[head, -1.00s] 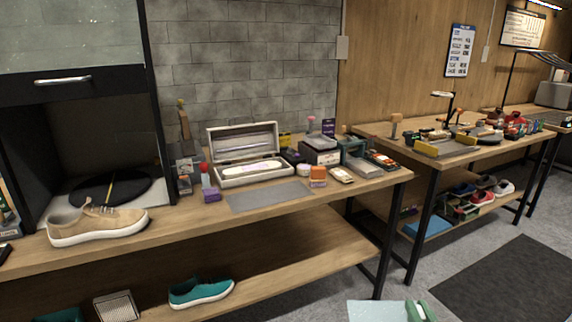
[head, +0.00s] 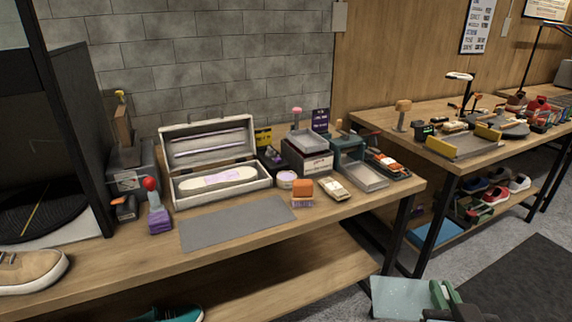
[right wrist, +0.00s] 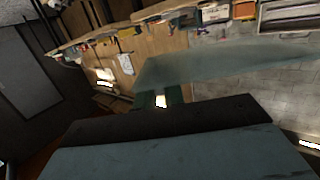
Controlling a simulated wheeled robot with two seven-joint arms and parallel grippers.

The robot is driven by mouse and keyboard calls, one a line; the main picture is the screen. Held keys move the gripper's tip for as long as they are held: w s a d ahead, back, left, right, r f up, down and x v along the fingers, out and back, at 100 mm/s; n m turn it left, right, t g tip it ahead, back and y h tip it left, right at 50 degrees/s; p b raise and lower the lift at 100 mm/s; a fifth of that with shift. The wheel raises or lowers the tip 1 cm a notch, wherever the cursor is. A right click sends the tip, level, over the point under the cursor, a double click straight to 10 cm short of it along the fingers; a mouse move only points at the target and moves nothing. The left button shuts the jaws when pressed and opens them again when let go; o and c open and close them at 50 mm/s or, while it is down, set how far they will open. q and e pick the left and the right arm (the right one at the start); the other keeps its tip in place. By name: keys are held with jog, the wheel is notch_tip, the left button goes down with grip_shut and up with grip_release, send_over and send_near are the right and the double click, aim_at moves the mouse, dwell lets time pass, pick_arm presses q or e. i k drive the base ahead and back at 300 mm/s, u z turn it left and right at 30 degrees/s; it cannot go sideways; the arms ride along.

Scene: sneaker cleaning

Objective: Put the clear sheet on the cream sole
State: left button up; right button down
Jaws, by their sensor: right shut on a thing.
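The cream sole (head: 200,188) lies in the front part of an open white box (head: 222,199) on the bench. A pinkish patch shows on its top. The clear sheet (head: 398,298) is a pale, see-through panel at the bottom of the head view, in front of the bench and away from the box. My right gripper (head: 441,296), with green fingers, is shut on the sheet's right edge. In the right wrist view the sheet (right wrist: 235,66) reaches out from the fingers (right wrist: 165,97). My left gripper is out of view.
A grey mat (head: 238,222) lies bare in front of the box. A red-knobbed purple tool (head: 158,212), an orange brush (head: 302,190) and a grey tray (head: 362,175) stand around it. A tan sneaker (head: 30,270) is at the left. A second bench stands right.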

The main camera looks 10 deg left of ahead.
aim_at(223, 177)
jog(key=u, duration=0.55)
jog(key=i, duration=0.65)
jog(key=u, duration=0.55)
